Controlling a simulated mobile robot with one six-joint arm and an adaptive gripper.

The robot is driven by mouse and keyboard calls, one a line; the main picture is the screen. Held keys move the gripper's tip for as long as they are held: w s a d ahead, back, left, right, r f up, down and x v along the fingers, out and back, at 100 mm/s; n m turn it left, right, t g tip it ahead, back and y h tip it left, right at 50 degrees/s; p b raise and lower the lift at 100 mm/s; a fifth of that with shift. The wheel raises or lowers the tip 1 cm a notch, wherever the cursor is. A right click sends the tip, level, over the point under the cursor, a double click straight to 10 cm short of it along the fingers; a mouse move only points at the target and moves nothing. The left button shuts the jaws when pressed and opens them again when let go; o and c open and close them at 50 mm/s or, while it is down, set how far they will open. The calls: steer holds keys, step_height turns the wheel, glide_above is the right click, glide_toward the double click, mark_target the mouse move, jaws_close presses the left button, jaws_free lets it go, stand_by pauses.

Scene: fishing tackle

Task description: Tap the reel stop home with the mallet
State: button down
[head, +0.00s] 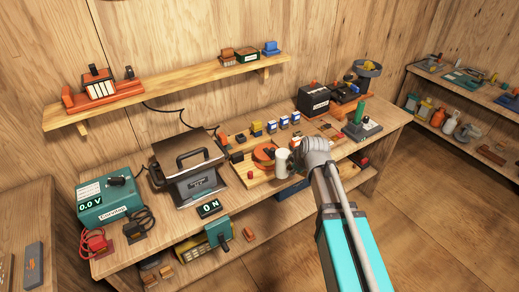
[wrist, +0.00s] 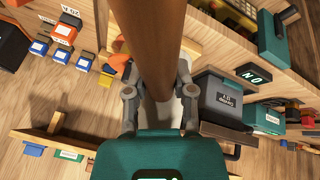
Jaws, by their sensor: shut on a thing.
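My gripper (head: 303,160) is over the middle of the workbench, beside a pale cylinder (head: 282,164) that looks like the mallet's head. In the wrist view my gripper (wrist: 160,92) is shut on the mallet's brown wooden handle (wrist: 153,40), which runs between both fingers. A whitish part of the mallet (wrist: 157,113) shows below the fingers. An orange round part (head: 263,152), apparently the reel, lies on a light wooden board (head: 262,183) just left of the pale cylinder. I cannot pick out the reel stop for certain. The mallet and gripper cover part of that area.
A dark-lidded grey machine (head: 190,170), a small display reading 0 N (head: 210,208) and a teal meter (head: 108,198) stand to the left. Small blue-and-white boxes (head: 284,122) stand behind. A green-handled device (head: 360,124) stands right. A shelf (head: 170,88) hangs above.

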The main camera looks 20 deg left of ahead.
steer(key=shift+a, duration=0.1)
steer(key=w+a+r+n+p, duration=0.1)
steer(key=w+a+r+p, duration=0.1)
steer(key=a, duration=1.1)
steer(key=shift+w+a+r+g, duration=0.15)
steer(key=shift+w+g, duration=0.15)
steer(key=shift+w, duration=0.55)
steer(key=shift+f+b, duration=2.1)
steer(key=shift+f, duration=0.15)
steer(key=shift+f, duration=0.1)
